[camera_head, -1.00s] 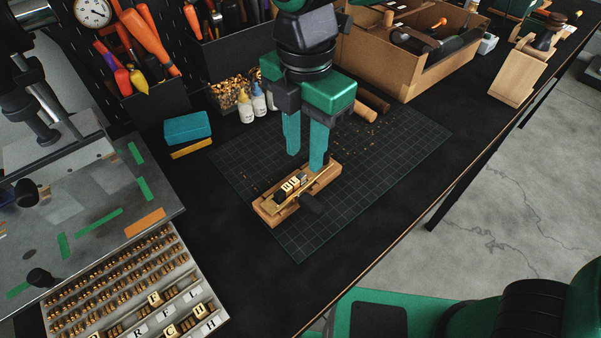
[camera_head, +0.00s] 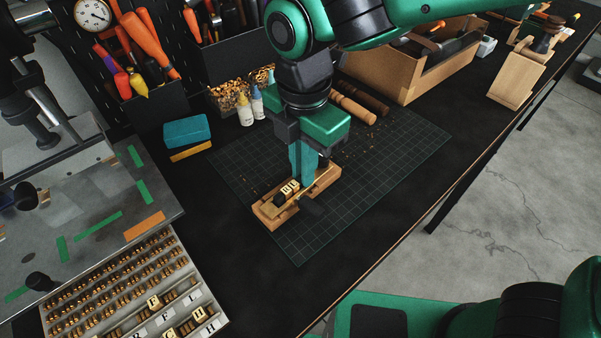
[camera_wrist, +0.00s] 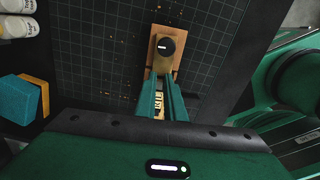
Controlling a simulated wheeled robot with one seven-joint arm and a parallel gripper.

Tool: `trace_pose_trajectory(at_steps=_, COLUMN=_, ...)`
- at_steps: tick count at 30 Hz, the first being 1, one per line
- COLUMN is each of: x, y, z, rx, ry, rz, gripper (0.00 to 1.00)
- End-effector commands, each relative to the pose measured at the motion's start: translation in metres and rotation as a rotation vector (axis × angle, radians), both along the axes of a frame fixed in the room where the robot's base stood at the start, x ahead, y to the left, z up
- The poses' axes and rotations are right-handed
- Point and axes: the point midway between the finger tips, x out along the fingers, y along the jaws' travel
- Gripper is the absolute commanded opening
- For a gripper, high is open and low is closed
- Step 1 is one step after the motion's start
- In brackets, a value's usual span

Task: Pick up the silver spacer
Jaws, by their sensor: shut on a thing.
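My gripper (camera_head: 303,180) is down at the wooden holder (camera_head: 268,214) on the dark green cutting mat (camera_head: 375,190). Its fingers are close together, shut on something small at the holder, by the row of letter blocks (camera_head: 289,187). What they grip, seemingly the silver spacer, is hidden between the fingers in the head view. In the wrist view the fingers (camera_wrist: 162,92) reach over the holder (camera_wrist: 155,52), with its black knob (camera_wrist: 166,47) beyond the fingertips and a few pale letter blocks (camera_wrist: 158,103) between the fingers.
A blue sponge-like block (camera_head: 187,130) and small bottles (camera_head: 246,112) stand left of the mat. A type tray (camera_head: 128,285) lies front left, near the press. The mat's right side is clear.

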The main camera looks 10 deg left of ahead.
Motion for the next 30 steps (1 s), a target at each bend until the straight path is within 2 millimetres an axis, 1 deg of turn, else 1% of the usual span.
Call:
trace_pose_trajectory(at_steps=5, x=0.000, y=0.000, z=0.002, rx=0.000, ry=0.000, rz=0.000, gripper=0.00)
trace_pose_trajectory(at_steps=8, x=0.000, y=0.000, z=0.009, rx=0.001, ry=-0.001, rz=0.000, gripper=0.00)
trace_pose_trajectory(at_steps=11, x=0.000, y=0.000, z=0.020, rx=0.002, ry=-0.001, rz=0.000, gripper=0.00)
trace_pose_trajectory(at_steps=15, x=0.001, y=0.000, z=0.043, rx=0.003, ry=-0.002, rz=-0.001, gripper=0.00)
trace_pose_trajectory(at_steps=17, x=-0.012, y=0.005, z=0.048, rx=0.001, ry=-0.001, rz=0.005, gripper=0.00)
trace_pose_trajectory(at_steps=24, x=-0.057, y=0.024, z=0.078, rx=0.002, ry=0.000, rz=0.004, gripper=0.00)
trace_pose_trajectory(at_steps=30, x=-0.088, y=0.037, z=0.098, rx=0.001, ry=-0.001, rz=0.002, gripper=0.00)
